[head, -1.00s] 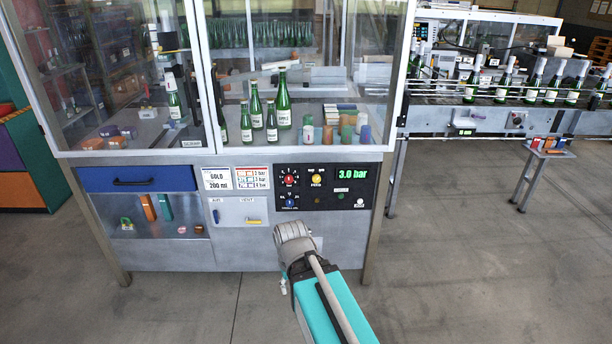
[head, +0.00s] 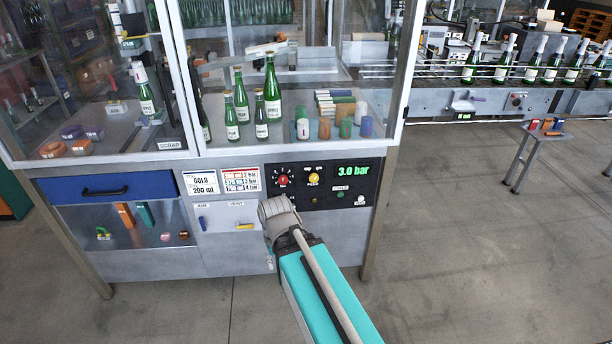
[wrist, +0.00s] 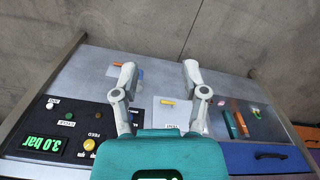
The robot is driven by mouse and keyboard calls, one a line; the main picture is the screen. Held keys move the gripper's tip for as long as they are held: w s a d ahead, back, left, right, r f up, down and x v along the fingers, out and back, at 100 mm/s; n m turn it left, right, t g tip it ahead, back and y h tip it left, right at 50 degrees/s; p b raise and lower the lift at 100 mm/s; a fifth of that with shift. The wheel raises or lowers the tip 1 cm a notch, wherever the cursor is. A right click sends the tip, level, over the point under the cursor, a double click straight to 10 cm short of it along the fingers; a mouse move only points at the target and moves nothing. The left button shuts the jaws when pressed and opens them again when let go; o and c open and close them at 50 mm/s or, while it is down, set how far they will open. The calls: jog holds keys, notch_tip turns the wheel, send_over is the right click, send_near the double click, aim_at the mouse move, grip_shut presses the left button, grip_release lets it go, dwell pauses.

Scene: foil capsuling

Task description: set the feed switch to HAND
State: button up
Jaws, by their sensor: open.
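The feed switch (head: 314,179) is a round yellow knob on the black control panel (head: 327,201), right of a red-centred dial (head: 283,180). Two small labels sit above it; their words and the knob's setting are too small to read. In the wrist view the feed switch (wrist: 89,145) is at lower left, with FEED lettering beside it. My gripper (head: 275,209) is in front of the cabinet, below and left of the switch in the head view, hiding part of the panel's lower left. In the wrist view my gripper (wrist: 159,68) has its fingers wide apart with nothing between them.
A green display (head: 352,171) reads 3.0 bar. Left of the panel are a card reading GOLD 200 ml (head: 200,182), a plate with AIR and VENT handles (head: 226,216) and a blue drawer (head: 110,188). Green bottles (head: 272,92) stand behind glass above.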

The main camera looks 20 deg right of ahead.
jog(key=shift+w+d, duration=0.25)
jog(key=shift+w, duration=0.2)
jog(key=o, duration=0.4)
jog(key=shift+w+f, duration=0.1)
jog(key=shift+o, duration=0.5)
jog(key=shift+w+a+f+m+b, duration=0.1)
jog(key=shift+w+f+m+b, duration=0.15)
jog(key=shift+m+b, duration=0.1)
jog(key=w+d+f+m+t+y+b, duration=0.1)
jog(key=w+f+m+t+y+b, duration=0.15)
jog(key=w+m+t+b, duration=0.6)
jog(key=w+d+f+m+t+y+b, duration=0.1)
jog(key=w+f+m+t+y+b, duration=0.15)
jog(key=w+m+b, duration=0.65)
jog(key=w+d+f+m+t+h+b, duration=0.1)
jog(key=w+d+m+t+h+b, duration=0.1)
jog(key=d+m, duration=0.5)
jog(key=w+d+f+m+t+h+b, duration=0.1)
jog(key=w+d+m+t+h+b, duration=0.1)
jog(key=w+d+m+h+b, duration=0.2)
jog(key=w+d+f+m+t+h+b, duration=0.1)
jog(key=w+d+f+m+h+b, duration=0.1)
jog(key=d+m, duration=0.9)
jog(key=w+m+h+b, duration=0.1)
jog(key=h+b, duration=0.1)
jog(key=h, duration=0.1)
jog(key=shift+w+m+t, duration=0.3)
jog(key=shift+t, duration=0.1)
